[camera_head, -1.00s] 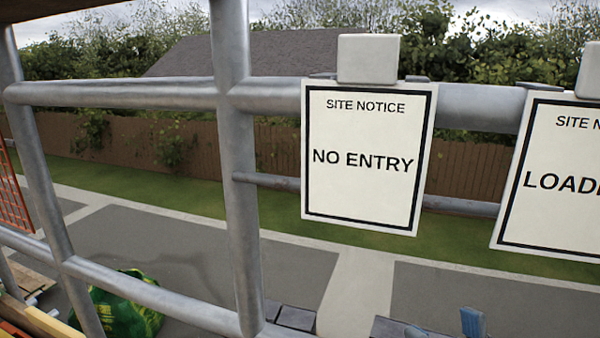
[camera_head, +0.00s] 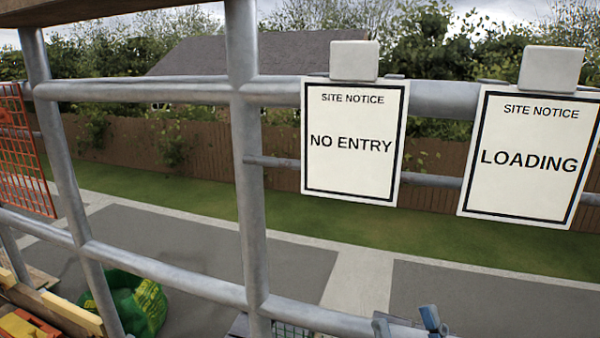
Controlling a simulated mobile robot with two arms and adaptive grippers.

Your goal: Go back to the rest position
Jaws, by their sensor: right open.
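My right gripper (camera_head: 406,322) shows only at the bottom edge, right of centre. Two blue-grey fingertips stick up with a gap between them, so it is open. No object shows between the tips, and the rest of it is cut off by the frame. It appears in front of the scaffold, below the NO ENTRY sign (camera_head: 351,178). My left gripper is not in view.
Grey scaffold rails and an upright (camera_head: 248,200) cross the view. A LOADING sign (camera_head: 528,190) hangs on the top rail. Orange mesh (camera_head: 22,155) is at left. A green bag (camera_head: 138,300) and timber (camera_head: 70,313) are lower left. Paving and grass lie beyond.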

